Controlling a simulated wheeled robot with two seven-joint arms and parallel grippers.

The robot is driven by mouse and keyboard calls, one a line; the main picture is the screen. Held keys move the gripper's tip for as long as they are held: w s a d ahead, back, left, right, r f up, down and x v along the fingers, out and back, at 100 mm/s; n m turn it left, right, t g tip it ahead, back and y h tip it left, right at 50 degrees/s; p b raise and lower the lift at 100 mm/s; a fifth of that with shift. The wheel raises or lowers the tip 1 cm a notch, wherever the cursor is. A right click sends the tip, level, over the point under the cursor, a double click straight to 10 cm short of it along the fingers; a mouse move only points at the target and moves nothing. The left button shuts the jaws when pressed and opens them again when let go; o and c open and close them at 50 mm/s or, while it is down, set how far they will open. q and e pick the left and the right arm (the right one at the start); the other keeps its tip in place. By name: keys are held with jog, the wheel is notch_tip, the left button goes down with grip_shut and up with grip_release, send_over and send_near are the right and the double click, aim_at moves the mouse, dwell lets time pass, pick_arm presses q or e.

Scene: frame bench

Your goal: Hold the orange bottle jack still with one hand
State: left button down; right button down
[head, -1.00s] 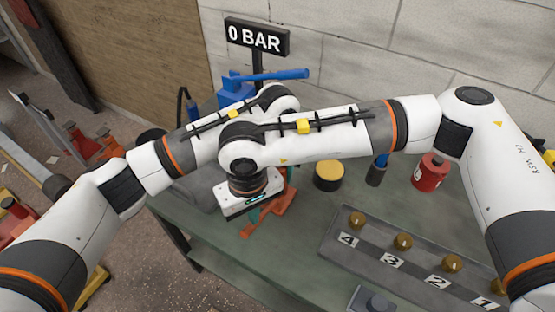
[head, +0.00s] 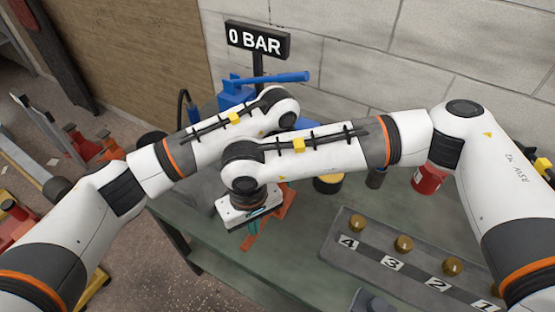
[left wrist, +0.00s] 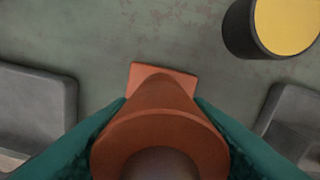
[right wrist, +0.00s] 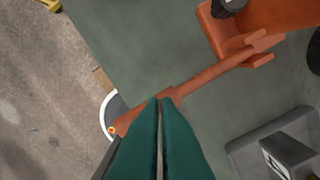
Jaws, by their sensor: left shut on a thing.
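The orange bottle jack (head: 287,197) stands on the green bench, mostly hidden behind my arms in the head view. In the left wrist view my left gripper's teal fingers (left wrist: 160,130) are on both sides of the jack's round orange body (left wrist: 158,100), closed on it. The head view hides that gripper. My right gripper (head: 253,223) points down beside the jack. In the right wrist view its fingers (right wrist: 160,101) are almost together over the jack's orange handle (right wrist: 205,78). I see nothing held between them. The jack's base (right wrist: 235,35) is at the upper right.
A sign (head: 258,40) reads "0 BAR" behind a blue device (head: 235,92). A black cylinder with a yellow top (head: 328,185) and a red canister (head: 428,178) stand behind my right arm. A grey numbered strip with brass knobs (head: 405,262) lies right. The bench's left edge is close.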

jog(key=shift+d+f, duration=0.1)
jog(key=shift+f, duration=0.55)
jog(key=shift+w+r, duration=0.15)
jog(key=shift+r, duration=1.95)
notch_tip(320, 180, down, 4)
jog(key=shift+f, duration=0.15)
jog(key=shift+r, duration=2.15)
